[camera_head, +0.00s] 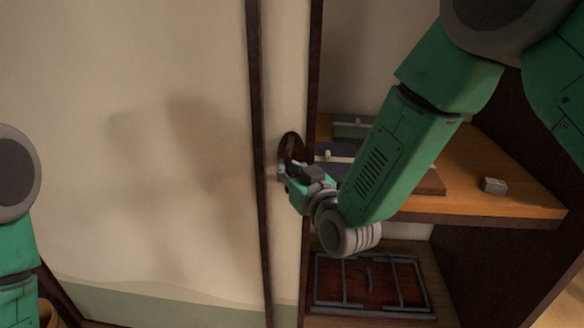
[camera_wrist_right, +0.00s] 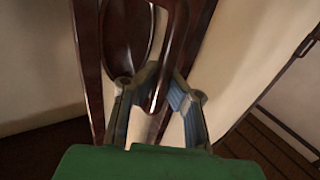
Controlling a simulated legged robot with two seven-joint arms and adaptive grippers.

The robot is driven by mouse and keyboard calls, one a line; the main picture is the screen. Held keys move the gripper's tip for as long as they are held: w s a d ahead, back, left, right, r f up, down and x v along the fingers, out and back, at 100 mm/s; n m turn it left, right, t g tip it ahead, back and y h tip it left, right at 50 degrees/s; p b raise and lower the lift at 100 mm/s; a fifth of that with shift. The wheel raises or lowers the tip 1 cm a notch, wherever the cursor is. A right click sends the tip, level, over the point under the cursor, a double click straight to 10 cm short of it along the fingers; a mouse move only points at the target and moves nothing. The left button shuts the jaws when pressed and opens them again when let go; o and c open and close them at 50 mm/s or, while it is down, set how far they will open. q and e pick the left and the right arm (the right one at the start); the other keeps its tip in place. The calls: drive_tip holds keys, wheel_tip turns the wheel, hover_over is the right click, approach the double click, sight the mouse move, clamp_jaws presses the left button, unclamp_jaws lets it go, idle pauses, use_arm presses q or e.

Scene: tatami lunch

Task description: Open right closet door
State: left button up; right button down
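The right closet door (camera_head: 284,75) is a pale sliding panel with dark frame edges. Only a narrow strip shows beside the wide pale panel at left, and the closet to its right stands open. Its dark handle (camera_head: 291,146) has an oval plate; in the right wrist view the handle's bar (camera_wrist_right: 172,50) stands out from the plate. My right gripper (camera_head: 287,174) is at the handle. In the right wrist view its fingers (camera_wrist_right: 163,82) close in on both sides of the bar and appear to touch it. My left gripper is out of view; only part of that arm shows.
The open closet holds a wooden shelf (camera_head: 500,196) with a small grey box (camera_head: 494,186) and dark flat items. A dark red chest-like piece with metal bands (camera_head: 345,283) is below. The wide pale panel (camera_head: 150,60) fills the left.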

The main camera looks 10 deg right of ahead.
drive_tip(key=shift+s+f, duration=0.35)
drive_tip(key=shift+f, duration=0.05)
drive_tip(key=c, duration=1.6)
unclamp_jaws()
drive_tip(key=shift+a, duration=0.3)
drive_tip(key=shift+o, duration=0.2)
drive_tip(key=shift+w+d+r, duration=0.15)
drive_tip(key=shift+d+r, duration=0.1)
drive_tip(key=shift+r, duration=0.05)
drive_tip(key=shift+s+d, duration=0.15)
drive_tip(key=shift+s, duration=0.1)
drive_tip(key=v, duration=1.1)
drive_tip(key=shift+s, duration=0.15)
